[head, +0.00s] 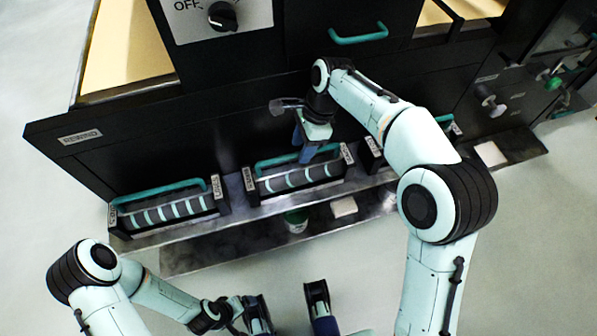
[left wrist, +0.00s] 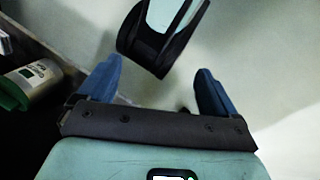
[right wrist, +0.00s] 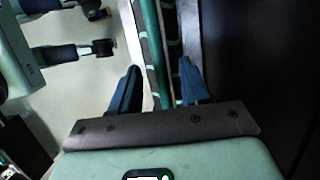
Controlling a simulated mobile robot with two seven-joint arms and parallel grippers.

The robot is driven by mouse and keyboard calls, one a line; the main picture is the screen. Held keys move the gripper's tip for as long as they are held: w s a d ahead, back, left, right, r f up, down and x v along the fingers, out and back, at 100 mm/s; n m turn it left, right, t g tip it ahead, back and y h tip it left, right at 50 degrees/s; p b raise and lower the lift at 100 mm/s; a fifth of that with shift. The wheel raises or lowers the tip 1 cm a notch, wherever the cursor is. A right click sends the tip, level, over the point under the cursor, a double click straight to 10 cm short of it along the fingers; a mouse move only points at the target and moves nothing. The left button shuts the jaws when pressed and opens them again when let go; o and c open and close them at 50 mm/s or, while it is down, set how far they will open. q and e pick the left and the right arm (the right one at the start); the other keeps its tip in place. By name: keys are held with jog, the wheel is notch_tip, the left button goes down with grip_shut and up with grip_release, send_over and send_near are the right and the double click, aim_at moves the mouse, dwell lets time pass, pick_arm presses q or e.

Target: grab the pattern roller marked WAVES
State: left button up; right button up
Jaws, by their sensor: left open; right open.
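Several striped pattern rollers sit in black holders with teal handles along the machine's low shelf: a left roller (head: 165,213), a middle roller (head: 300,180) and a third mostly behind my right arm. Their end labels are too small to read surely, so I cannot tell which is marked WAVES. My right gripper (head: 308,150) is open above the middle roller. In the right wrist view, that roller's teal handle (right wrist: 149,50) runs between the open fingers, with the striped roller beside it. My left gripper (left wrist: 158,78) is open and empty, low in front of the shelf.
The black machine (head: 150,125) stands behind the rollers, with a knob (head: 222,15) and a teal handle (head: 358,34). The floor in front is clear.

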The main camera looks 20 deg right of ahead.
aim_at(299, 152)
jog(key=b+x, duration=0.1)
jog(key=x, duration=0.4)
pick_arm(q)
jog(key=w+f, duration=0.1)
jog(key=w+a+f, duration=0.1)
jog(key=shift+w+a+t, duration=0.15)
jog(key=shift+w+t, duration=0.15)
jog(key=shift+t, duration=0.1)
pick_arm(e)
grip_shut()
dwell(0.7)
jog(key=shift+w+r, duration=0.1)
jog(key=shift+r, duration=0.05)
